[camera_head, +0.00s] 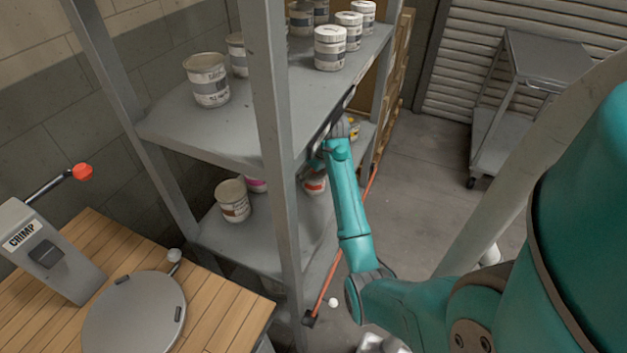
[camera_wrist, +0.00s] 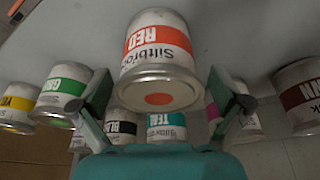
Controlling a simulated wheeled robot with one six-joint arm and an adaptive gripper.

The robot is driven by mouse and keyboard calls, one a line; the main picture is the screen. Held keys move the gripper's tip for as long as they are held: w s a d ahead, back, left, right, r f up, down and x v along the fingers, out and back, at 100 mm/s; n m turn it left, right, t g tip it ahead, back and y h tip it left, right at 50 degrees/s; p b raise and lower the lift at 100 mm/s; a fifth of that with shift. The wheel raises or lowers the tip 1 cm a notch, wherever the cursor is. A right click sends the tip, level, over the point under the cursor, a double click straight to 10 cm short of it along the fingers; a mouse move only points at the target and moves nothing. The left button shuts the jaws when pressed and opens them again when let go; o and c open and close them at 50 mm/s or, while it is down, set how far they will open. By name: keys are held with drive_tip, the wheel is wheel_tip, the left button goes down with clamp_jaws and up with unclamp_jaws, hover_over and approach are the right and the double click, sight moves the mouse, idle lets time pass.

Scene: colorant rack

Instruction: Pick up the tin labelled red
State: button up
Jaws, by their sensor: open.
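The tin labelled red (camera_wrist: 158,60) fills the middle of the wrist view, which shows it upside down. It is a white tin with an orange-red band reading RED and a red dot on its lid. My gripper (camera_wrist: 158,88) is open, with one finger on each side of the tin; I cannot tell whether either finger touches it. In the head view the red tin (camera_head: 315,186) stands on the lower shelf, partly hidden behind the rack's front post and my arm.
Green (camera_wrist: 62,92), yellow (camera_wrist: 18,106), black (camera_wrist: 122,125), teal (camera_wrist: 166,126) and brown (camera_wrist: 298,95) tins stand around the red one. The upper shelf (camera_head: 180,130) is above, and a grey post (camera_head: 270,110) stands close to my arm. A wooden bench (camera_head: 215,320) is at left.

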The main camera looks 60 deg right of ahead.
drive_tip(key=shift+x, duration=1.45)
drive_tip(key=shift+c, duration=0.3)
drive_tip(key=shift+s, duration=0.1)
drive_tip(key=c, duration=1.1)
drive_tip(key=shift+c, duration=0.3)
